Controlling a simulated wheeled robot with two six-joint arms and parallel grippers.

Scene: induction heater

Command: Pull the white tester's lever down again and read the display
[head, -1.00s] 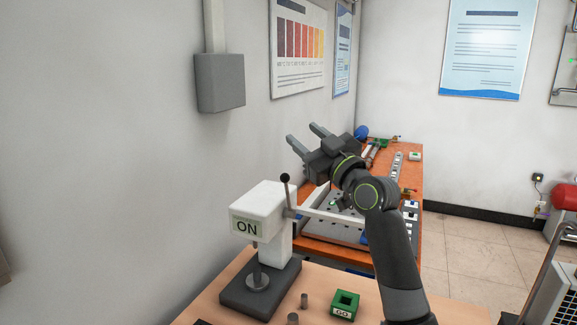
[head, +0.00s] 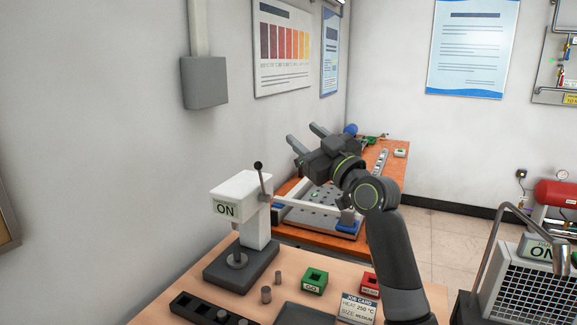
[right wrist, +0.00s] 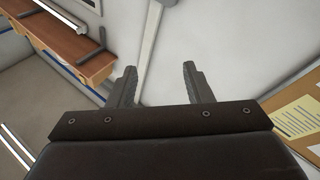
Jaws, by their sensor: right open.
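The white tester (head: 238,196) stands on a dark base at the left of the near table in the head view. Its display (head: 226,209) reads "ON". Its lever (head: 260,180), a dark rod with a ball knob, points up at the tester's right side. My right gripper (head: 303,138) is raised above and beyond the tester, apart from the lever. Its two fingers are spread with nothing between them. The right wrist view also shows the open fingers (right wrist: 158,85) against the wall. My left gripper is not in view.
A green "GO" box (head: 314,281) and a red box (head: 370,283) stand on the near table. A job card (head: 358,308) and a dark slotted rack (head: 190,306) are at its front. Small grey cylinders stand near the tester. A wooden workbench (head: 392,158) lies behind.

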